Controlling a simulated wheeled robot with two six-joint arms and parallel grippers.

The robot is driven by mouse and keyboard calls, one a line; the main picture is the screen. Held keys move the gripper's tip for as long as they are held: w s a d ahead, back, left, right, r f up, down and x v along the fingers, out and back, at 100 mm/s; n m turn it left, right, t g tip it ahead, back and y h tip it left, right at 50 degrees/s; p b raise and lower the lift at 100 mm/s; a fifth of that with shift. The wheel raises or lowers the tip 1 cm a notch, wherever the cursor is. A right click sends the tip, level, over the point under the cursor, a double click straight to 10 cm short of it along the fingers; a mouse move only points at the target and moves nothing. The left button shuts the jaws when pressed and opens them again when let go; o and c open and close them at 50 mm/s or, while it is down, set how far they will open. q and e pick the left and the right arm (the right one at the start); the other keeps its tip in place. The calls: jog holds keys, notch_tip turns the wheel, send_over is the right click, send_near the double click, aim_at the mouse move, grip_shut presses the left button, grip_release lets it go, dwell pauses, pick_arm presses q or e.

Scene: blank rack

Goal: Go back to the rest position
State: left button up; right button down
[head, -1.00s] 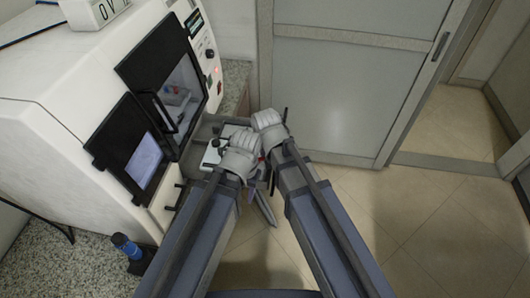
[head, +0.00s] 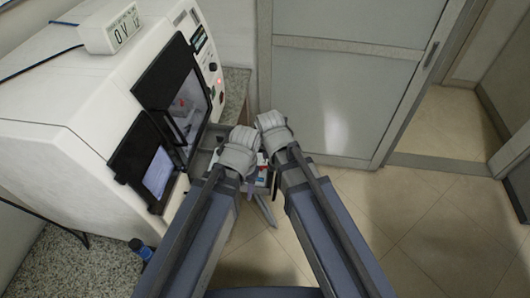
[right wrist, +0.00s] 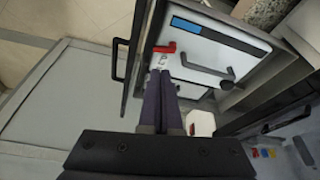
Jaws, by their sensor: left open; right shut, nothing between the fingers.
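My left gripper (head: 238,152) is the lower one in the head view, in front of the white machine. It is open, though its fingers are mostly hidden behind the wrist. My right gripper (head: 273,132) is just beside it, slightly higher and to the right. In the right wrist view my right gripper (right wrist: 165,78) has its two dark fingers together, with nothing between them. A small red piece (right wrist: 165,48) shows just beyond the fingertips, near a white panel with a blue strip. I cannot tell whether the fingers touch anything.
The white machine (head: 60,150) with a dark-framed window fills the left. A display box (head: 110,28) stands on top. A blue-capped bottle (head: 140,250) is on the speckled counter (head: 90,265). A grey door (head: 345,90) is behind; the tiled floor at right is clear.

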pick_arm(q)
jog(key=shift+s, duration=0.15)
pick_arm(e)
jog(key=shift+d, duration=0.1)
jog(key=s+d+f+n+g, duration=0.1)
jog(key=s+g, duration=0.1)
jog(key=s, duration=0.4)
jog(key=s+d+f+n+g+h+b, duration=0.1)
jog(key=s+d+n+g, duration=0.1)
jog(key=s, duration=0.5)
jog(key=shift+d+f, duration=0.2)
jog(key=shift+d, duration=0.05)
jog(key=c, duration=1.5)
grip_release()
jog(key=shift+s+h, duration=0.15)
jog(key=shift+h, duration=0.15)
jog(key=o, duration=0.9)
jog(key=w+a+r+m+p, duration=0.1)
jog(key=w, duration=0.4)
jog(key=w+a+r+m+y+p, duration=0.1)
jog(key=w+a, duration=0.1)
jog(key=w, duration=0.3)
jog(key=w+a+r+m+p, duration=0.1)
jog(key=w, duration=0.4)
jog(key=shift+a, duration=0.15)
jog(key=shift+c, duration=0.2)
pick_arm(q)
jog(key=shift+r, duration=0.9)
